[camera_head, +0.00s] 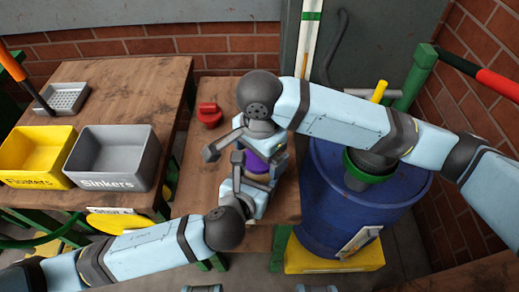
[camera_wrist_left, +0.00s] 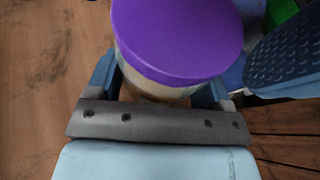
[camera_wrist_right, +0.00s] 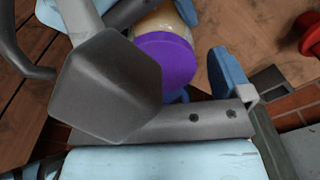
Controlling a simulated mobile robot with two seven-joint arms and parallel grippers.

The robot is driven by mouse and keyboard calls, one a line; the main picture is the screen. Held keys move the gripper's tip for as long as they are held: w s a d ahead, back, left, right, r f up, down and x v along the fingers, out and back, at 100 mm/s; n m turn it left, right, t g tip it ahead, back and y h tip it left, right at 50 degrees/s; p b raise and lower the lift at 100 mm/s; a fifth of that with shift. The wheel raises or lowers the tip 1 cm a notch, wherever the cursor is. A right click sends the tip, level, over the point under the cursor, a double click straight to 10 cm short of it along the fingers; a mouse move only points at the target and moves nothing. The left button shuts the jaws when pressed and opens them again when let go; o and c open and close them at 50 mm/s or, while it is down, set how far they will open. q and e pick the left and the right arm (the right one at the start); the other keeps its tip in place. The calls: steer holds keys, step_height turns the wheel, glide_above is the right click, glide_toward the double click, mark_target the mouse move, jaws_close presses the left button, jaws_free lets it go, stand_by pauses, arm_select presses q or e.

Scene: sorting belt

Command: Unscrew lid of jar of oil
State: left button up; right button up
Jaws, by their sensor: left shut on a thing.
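The jar has a purple lid (camera_wrist_left: 178,38) and a pale body (camera_wrist_left: 150,88). It stands on the wooden table, and its lid also shows in the head view (camera_head: 257,162), partly hidden by my grippers. My left gripper (camera_head: 256,181) is shut on the jar's body, below the lid. My right gripper (camera_head: 262,146) is open close beside the lid. In the right wrist view the lid (camera_wrist_right: 168,60) lies between the blue right finger and a large grey part that hides the other finger; a gap shows between lid and finger.
A red object (camera_head: 209,115) stands behind the jar on the table (camera_head: 222,90). At left are a yellow "Floaters" bin (camera_head: 32,182), a grey "Sinkers" bin (camera_head: 112,182) and a grey perforated tray (camera_head: 65,98). A blue barrel (camera_head: 325,215) stands close on the right.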

steer(key=c, duration=1)
steer(key=n, duration=0.6)
steer(key=shift+n, duration=0.4)
steer(key=o, duration=1)
steer(key=shift+r, duration=0.15)
